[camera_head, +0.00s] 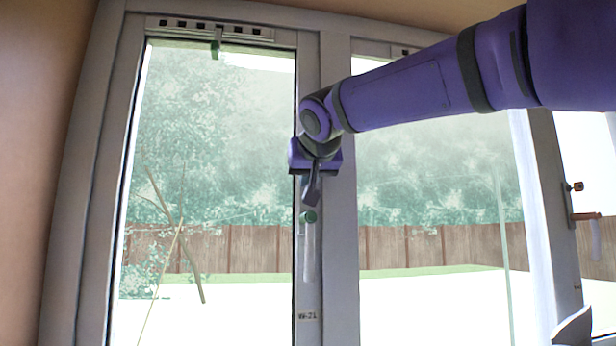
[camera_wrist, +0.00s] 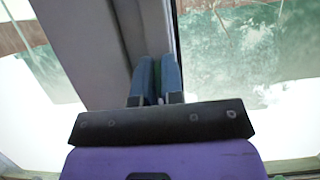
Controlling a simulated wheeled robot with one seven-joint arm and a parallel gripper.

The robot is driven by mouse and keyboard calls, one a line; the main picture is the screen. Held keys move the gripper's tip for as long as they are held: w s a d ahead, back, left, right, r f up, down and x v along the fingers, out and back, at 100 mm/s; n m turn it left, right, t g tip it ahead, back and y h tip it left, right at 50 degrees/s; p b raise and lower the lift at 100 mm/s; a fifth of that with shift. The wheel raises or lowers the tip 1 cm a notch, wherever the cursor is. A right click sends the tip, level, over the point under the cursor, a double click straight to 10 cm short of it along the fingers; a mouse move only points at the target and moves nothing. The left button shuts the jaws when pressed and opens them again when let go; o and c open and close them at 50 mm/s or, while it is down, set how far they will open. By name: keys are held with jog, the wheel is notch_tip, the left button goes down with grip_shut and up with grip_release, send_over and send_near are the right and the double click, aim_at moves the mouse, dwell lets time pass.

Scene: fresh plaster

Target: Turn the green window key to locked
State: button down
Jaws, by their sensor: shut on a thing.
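The green window key (camera_head: 308,216) sits on the window's middle post, at the top of a pale upright handle (camera_head: 309,252). My gripper (camera_head: 312,200) reaches down to it from above, with its fingertips at the key. In the wrist view my gripper's two blue-grey fingers (camera_wrist: 157,64) are close together, with a little green (camera_wrist: 157,60) showing between their tips. The gripper is shut on the key. The fingers hide most of the key there, so I cannot tell how far it is turned.
The grey window frame (camera_head: 75,200) and its glass stand close in front of me. A small green piece (camera_head: 215,46) hangs at the top of the left pane. An orange-brown handle (camera_head: 582,216) is on the window at the right. Thin sticks (camera_head: 180,235) show at the left pane.

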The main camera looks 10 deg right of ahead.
jog(key=shift+f, duration=0.1)
dwell(0.3)
jog(key=c, duration=1.3)
grip_release()
jog(key=shift+w, duration=0.1)
jog(key=v, duration=1.1)
